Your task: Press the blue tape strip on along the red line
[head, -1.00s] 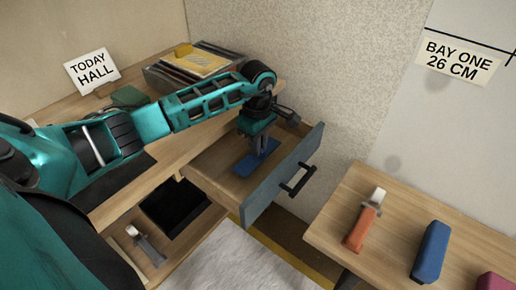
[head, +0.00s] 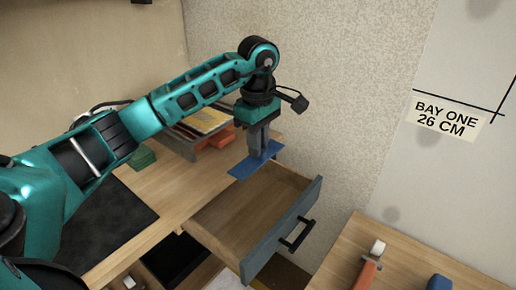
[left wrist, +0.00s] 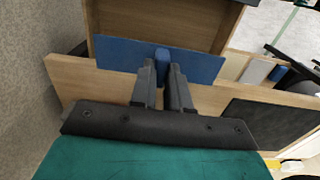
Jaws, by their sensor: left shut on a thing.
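The blue tape strip (head: 243,170) is a flat, dark blue piece. My left gripper (head: 262,154) is shut on it from above and holds it above the open drawer. In the left wrist view the strip (left wrist: 115,55) lies crosswise beyond my fingers (left wrist: 163,82), with a small blue raised part between the fingertips. I see no red line in these views. My right gripper is not in view.
The wooden drawer with a blue-grey front (head: 278,237) stands open and looks empty. A desk (head: 180,190) with a black mat is at left. A side table (head: 340,255) holds an orange-handled tool (head: 368,270). A "BAY ONE 26 CM" sign (head: 447,118) is on the wall.

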